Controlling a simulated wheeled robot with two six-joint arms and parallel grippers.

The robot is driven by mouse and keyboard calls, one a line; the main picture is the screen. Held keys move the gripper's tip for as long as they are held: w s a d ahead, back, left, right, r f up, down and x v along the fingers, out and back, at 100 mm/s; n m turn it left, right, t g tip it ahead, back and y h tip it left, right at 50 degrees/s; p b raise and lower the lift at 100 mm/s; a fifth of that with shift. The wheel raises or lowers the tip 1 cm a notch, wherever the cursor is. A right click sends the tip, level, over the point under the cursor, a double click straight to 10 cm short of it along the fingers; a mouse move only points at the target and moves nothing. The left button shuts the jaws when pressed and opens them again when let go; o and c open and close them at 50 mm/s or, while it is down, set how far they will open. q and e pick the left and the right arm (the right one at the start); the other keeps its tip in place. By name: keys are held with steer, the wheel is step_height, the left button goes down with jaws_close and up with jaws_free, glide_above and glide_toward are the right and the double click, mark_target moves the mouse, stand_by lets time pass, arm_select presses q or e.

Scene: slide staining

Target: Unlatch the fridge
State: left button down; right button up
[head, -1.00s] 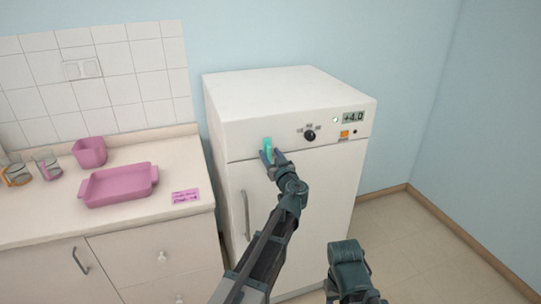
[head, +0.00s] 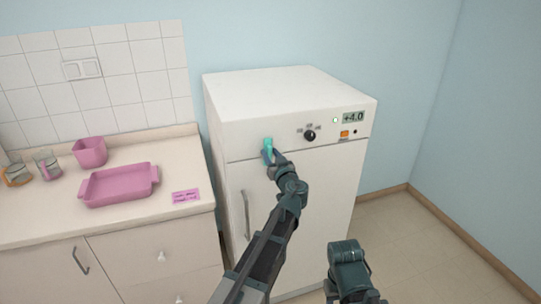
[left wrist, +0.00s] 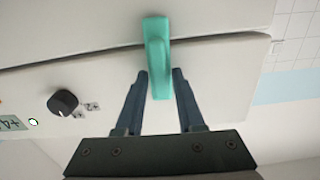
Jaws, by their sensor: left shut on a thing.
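The white fridge (head: 318,205) stands against the wall with its door closed. Its teal latch (head: 268,144) sits at the upper left of the front, at the seam above the door. The latch also shows in the left wrist view (left wrist: 157,48), pointing along between my fingers. My left gripper (head: 270,156) is shut on the latch, with one finger (left wrist: 160,77) on each side of it. Part of my right arm shows at the bottom of the head view, but its gripper cannot be made out.
The fridge has a grey door handle (head: 245,215), a black knob (head: 309,135) and a display (head: 353,117). On the left, the counter (head: 130,222) holds a pink tray (head: 118,185), a pink tub (head: 90,152) and glass beakers (head: 47,165). Floor right of the fridge is clear.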

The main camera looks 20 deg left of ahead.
arm_select(q)
steer(key=m, duration=0.4)
steer(key=shift+w+d+f+m, duration=0.1)
steer(key=shift+d+m, duration=0.15)
steer(key=shift+m, duration=0.15)
steer(key=shift+w+d+f+m+b, duration=0.1)
steer(key=shift+f+m+b, duration=0.1)
steer(key=shift+m, duration=1.9)
steer(key=shift+d+f+m+b, duration=0.1)
steer(key=shift+f+m+b, duration=0.05)
steer(key=shift+m, duration=1.95)
steer(key=shift+w+d+f+m+b, duration=0.1)
steer(key=shift+f+m+b, duration=0.1)
steer(key=shift+m, duration=1.9)
steer(key=shift+s, duration=0.1)
steer(key=c, duration=0.8)
jaws_free()
steer(key=shift+o, duration=0.2)
steer(key=v, duration=1.3)
steer(key=shift+s+d, duration=0.2)
steer(key=shift+s, duration=0.1)
